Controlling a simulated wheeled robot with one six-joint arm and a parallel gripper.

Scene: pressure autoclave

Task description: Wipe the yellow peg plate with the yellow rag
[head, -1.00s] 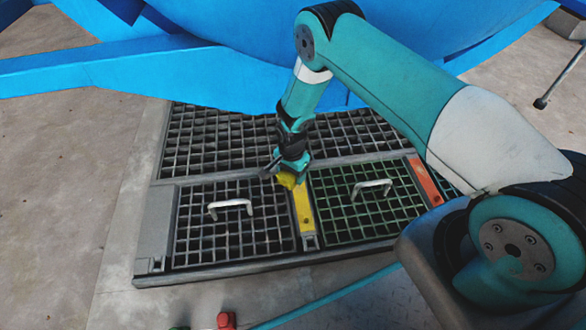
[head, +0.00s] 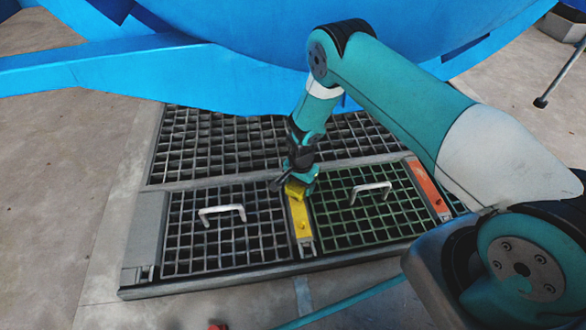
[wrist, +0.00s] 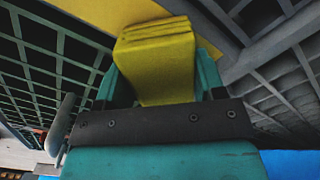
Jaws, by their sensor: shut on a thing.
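The yellow peg plate (head: 300,219) is a narrow strip between two grated panels, with a small peg on its surface. My gripper (head: 297,186) is shut on the folded yellow rag (head: 294,190) over the far end of the plate. In the wrist view the rag (wrist: 157,55) fills the space between the fingers, and part of the yellow plate (wrist: 210,22) shows behind it. The far end of the plate is hidden by my gripper and the rag. I cannot tell for sure whether the rag touches the plate.
A left grate with a white handle (head: 222,212) and a right grate with a white handle (head: 371,188) flank the plate. An orange plate (head: 428,187) lies to the right. A large blue vessel (head: 230,75) stands behind. A small red object (head: 217,326) shows at the bottom edge.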

